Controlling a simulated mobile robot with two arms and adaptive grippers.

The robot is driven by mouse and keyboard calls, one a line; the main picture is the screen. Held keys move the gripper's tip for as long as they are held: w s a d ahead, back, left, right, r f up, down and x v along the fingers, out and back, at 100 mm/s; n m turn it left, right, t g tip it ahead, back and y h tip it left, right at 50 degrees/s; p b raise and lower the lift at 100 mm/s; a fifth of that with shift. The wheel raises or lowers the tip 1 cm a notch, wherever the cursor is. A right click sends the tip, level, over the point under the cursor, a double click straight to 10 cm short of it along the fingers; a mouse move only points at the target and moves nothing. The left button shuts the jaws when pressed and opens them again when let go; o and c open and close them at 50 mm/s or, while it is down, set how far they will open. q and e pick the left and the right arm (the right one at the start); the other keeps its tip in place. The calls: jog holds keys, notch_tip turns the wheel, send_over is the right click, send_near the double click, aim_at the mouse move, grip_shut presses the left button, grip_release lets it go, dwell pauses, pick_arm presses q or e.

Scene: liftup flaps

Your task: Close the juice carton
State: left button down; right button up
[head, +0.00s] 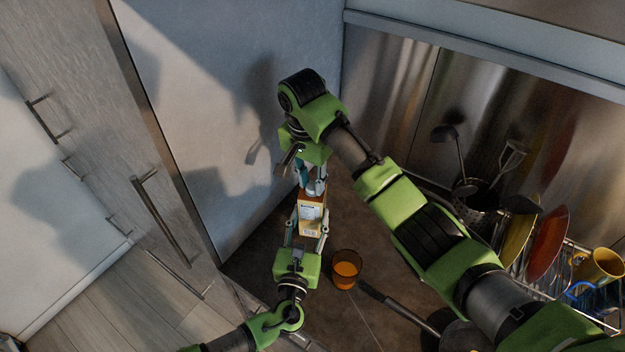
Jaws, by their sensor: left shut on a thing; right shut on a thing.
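The juice carton (311,214), orange and white, stands on the dark counter between my two grippers. My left gripper (306,240) comes from below in the head view and is shut on the carton's lower part, one finger on each side. My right gripper (313,186) reaches down from above and is shut at the carton's top end. The cap or flap there is hidden by the fingers, so I cannot tell whether it is open or closed.
A glass of orange juice (346,268) stands right of the carton. A pan (462,335) lies at the lower right. A dish rack with plates (547,243), a yellow mug (598,267) and a utensil holder (474,197) fills the right side. A wall is close on the left.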

jog(key=m, duration=0.4)
jog(key=shift+a+m+h, duration=0.15)
jog(key=shift+m+h, duration=0.15)
jog(key=m, duration=0.3)
jog(key=m+g, duration=0.1)
jog(key=m, duration=0.1)
jog(key=shift+w+m, duration=0.2)
jog(key=shift+m, duration=0.2)
jog(key=o, duration=0.7)
jog(key=shift+c, duration=0.2)
jog(key=shift+r, duration=0.1)
notch_tip(320, 180, up, 3)
jog(key=shift+r, duration=0.65)
jog(key=shift+s, duration=0.1)
